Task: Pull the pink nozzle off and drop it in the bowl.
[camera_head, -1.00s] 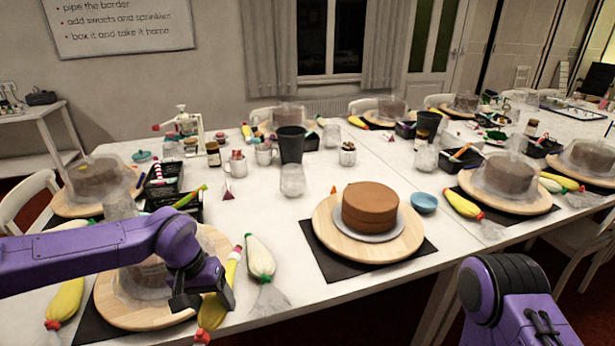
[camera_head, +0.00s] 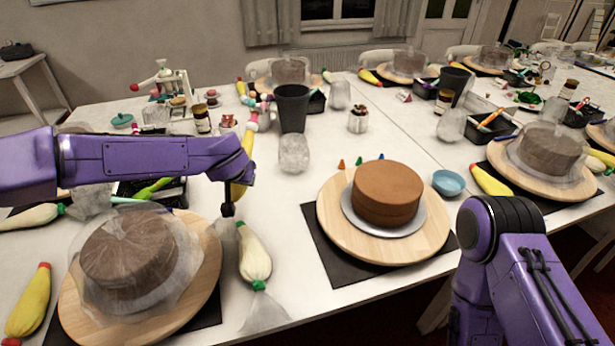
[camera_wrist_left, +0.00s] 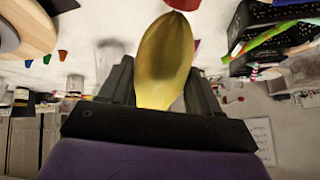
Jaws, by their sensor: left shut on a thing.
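My left gripper (camera_head: 243,165) is shut on a yellow piping bag (camera_head: 248,142) and holds it up over the left part of the table. In the left wrist view the bag (camera_wrist_left: 166,60) stands between the two jaws, with a red collar (camera_wrist_left: 184,4) cut off by the top edge. In the head view the bag's far end shows a red-pink band, but I cannot make out a pink nozzle for sure. A blue bowl (camera_head: 448,184) stands right of the unwrapped brown cake (camera_head: 387,190). My right gripper is outside the picture; only its arm shows.
Small orange (camera_head: 341,164), green (camera_head: 360,161) and blue cones stand behind the cake's wooden turntable (camera_head: 335,222). A dark cup (camera_head: 292,108) and a clear wrapped cup (camera_head: 294,153) stand near the held bag. A wrapped cake (camera_head: 128,258) and a white piping bag (camera_head: 253,252) lie in front.

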